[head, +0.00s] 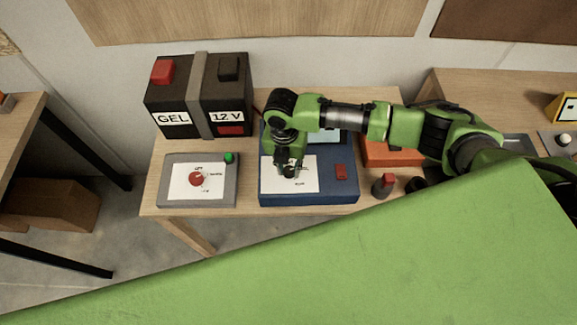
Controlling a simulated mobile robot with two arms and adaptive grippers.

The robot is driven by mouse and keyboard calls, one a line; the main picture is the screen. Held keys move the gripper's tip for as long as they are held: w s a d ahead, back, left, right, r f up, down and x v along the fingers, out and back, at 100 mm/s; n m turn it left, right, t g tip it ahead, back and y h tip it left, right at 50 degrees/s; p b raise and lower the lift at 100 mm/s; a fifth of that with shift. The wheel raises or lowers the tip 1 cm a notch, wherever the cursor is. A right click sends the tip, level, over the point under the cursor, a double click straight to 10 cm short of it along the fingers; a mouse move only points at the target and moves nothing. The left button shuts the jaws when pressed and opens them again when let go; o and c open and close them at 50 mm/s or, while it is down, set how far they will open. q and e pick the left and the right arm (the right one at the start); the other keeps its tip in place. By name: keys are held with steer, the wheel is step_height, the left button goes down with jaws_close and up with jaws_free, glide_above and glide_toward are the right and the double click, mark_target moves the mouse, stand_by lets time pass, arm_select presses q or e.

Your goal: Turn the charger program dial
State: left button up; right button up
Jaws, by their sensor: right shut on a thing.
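The blue charger (330,189) stands on the wooden table, with a white dial plate (307,184) and a red button (341,171) on its top face. My right gripper (290,172) points down over the white plate and is shut on the program dial. The gripper hides most of the dial, so its setting cannot be read. My left gripper is not in view.
A grey box (228,190) with a red dial (196,179) and green knob stands left of the charger. A black battery (172,108) marked GEL 12 V stands behind. An orange box (389,152) and small red-topped item (383,185) are to the right.

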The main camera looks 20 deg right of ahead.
mark_target(286, 170)
stand_by(0.3)
steer(key=o, duration=1.1)
steer(key=shift+r, duration=0.1)
steer(key=r, duration=1.2)
steer(key=shift+w+a, duration=0.15)
steer(key=shift+a, duration=0.2)
